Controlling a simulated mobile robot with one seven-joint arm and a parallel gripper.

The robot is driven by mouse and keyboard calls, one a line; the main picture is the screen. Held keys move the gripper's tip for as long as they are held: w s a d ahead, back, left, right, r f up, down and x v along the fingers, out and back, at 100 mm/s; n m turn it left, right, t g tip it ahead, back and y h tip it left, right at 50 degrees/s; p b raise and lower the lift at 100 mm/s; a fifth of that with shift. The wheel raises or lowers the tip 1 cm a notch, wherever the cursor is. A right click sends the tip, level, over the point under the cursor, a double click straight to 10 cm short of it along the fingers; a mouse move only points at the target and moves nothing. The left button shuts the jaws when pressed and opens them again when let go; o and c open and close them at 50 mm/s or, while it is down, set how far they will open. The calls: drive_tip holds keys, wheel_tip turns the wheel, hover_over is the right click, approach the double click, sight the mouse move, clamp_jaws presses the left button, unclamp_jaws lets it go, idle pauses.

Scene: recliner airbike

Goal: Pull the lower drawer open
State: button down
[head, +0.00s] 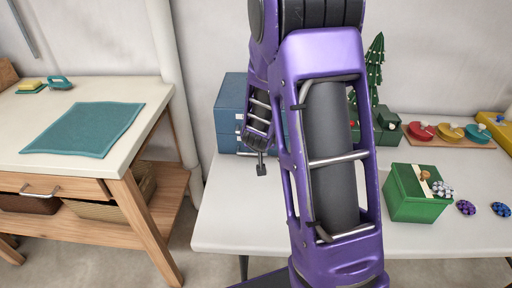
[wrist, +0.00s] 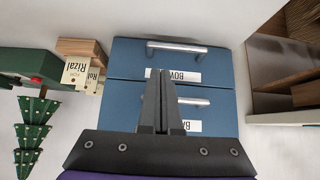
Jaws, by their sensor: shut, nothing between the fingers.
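The blue drawer cabinet (head: 230,92) stands on the white table, partly hidden behind my purple arm. The wrist view is upside down, so the lower drawer (wrist: 128,61) is the upper blue front there, with a silver bar handle (wrist: 176,47) and a white label. The other drawer (wrist: 122,95) has a similar handle, partly behind my fingers. Both drawers look closed. My gripper (wrist: 160,72) is shut and empty, its fingertips pointing at the cabinet front, appearing just short of the lower handle in the picture. Contact cannot be told. In the head view its dark tip (head: 261,169) shows below the arm.
A green box (head: 413,205) stands on the white table (head: 225,220) right of my arm, with blue-purple discs nearby. A decorated tree (head: 375,68) and a board with coloured lids (head: 452,142) are behind. A wooden desk (head: 90,165) with a teal mat stands left, across a gap.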

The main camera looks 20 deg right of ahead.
drive_tip(key=b+x, duration=0.1)
drive_tip(key=x, duration=0.8)
drive_tip(key=shift+s, duration=0.1)
